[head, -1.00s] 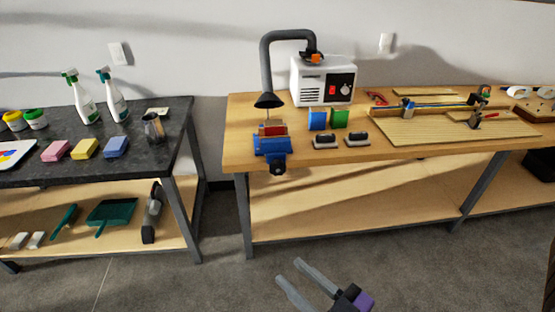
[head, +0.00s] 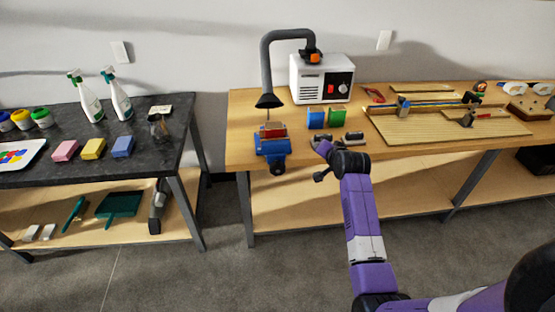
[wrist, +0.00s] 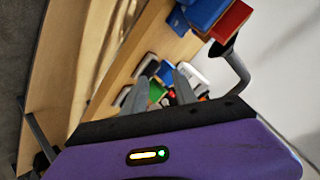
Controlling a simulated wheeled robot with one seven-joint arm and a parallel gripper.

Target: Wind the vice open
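The blue vice (head: 272,147) is mounted at the front left edge of the wooden workbench. A red block (head: 273,130) sits at its jaws; I cannot tell how tightly it is held. A dark knob or handle (head: 278,168) shows at the vice's front, below the bench top. In the wrist view the vice (wrist: 205,12) and red block (wrist: 231,20) are at the top edge, partly cut off. My gripper (wrist: 160,82) has its two grey fingers apart with nothing between them. In the head view my arm's end is right of the vice, near the bench's front edge.
The workbench (head: 240,130) also carries a white machine with a hose (head: 320,80), blue (head: 316,119) and green (head: 337,114) blocks, dark-topped brushes or blocks partly behind my arm, and a wooden board (head: 440,130). A dark table (head: 60,175) stands left across a gap.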

